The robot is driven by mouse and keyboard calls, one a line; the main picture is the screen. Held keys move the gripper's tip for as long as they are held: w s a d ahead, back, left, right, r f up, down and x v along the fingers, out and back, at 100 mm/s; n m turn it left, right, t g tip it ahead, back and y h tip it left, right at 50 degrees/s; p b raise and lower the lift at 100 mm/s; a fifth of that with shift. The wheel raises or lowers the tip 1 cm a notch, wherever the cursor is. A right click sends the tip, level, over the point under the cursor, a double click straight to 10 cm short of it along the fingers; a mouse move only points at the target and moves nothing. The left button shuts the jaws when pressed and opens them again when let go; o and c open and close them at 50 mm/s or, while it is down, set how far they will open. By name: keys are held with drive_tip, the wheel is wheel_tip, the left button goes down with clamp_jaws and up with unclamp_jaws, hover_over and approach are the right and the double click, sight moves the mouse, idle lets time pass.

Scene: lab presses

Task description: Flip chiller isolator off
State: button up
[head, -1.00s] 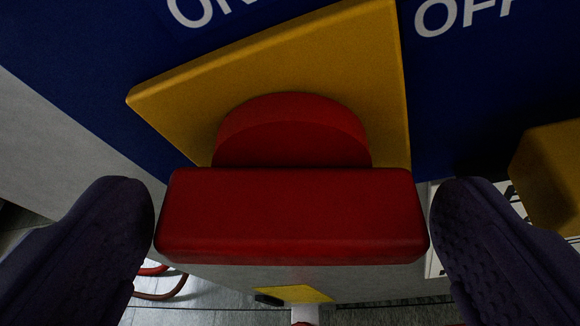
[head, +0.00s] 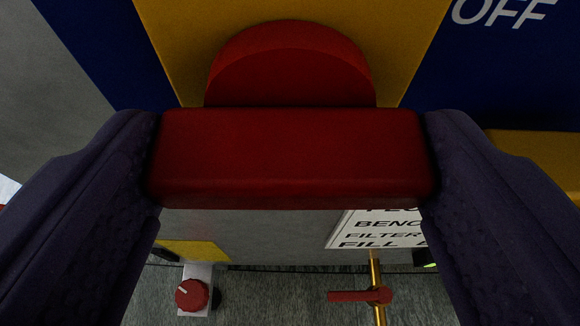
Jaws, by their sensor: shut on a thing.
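The isolator's red handle (head: 290,158) is a wide bar in front of a round red hub (head: 290,68) on a yellow plate (head: 180,35). The plate sits on a dark blue panel (head: 500,85). White "OFF" lettering (head: 503,12) shows at the upper right of the panel; the "ON" lettering is out of view. My gripper (head: 290,165) is shut on the red handle, one dark finger against each end of the bar. The handle's far side is hidden.
A yellow block (head: 540,155) juts out at the right, beside my right finger. Below are a white sign (head: 380,230) with black text, a red knob (head: 192,294) and a red lever (head: 360,296) on a brass pipe. A grey wall lies at the left.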

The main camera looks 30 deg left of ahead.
drive_tip(key=o, duration=0.9)
drive_tip(key=shift+o, duration=0.2)
drive_tip(key=p+v, duration=0.2)
drive_tip(key=v, duration=0.6)
drive_tip(key=shift+f, duration=0.1)
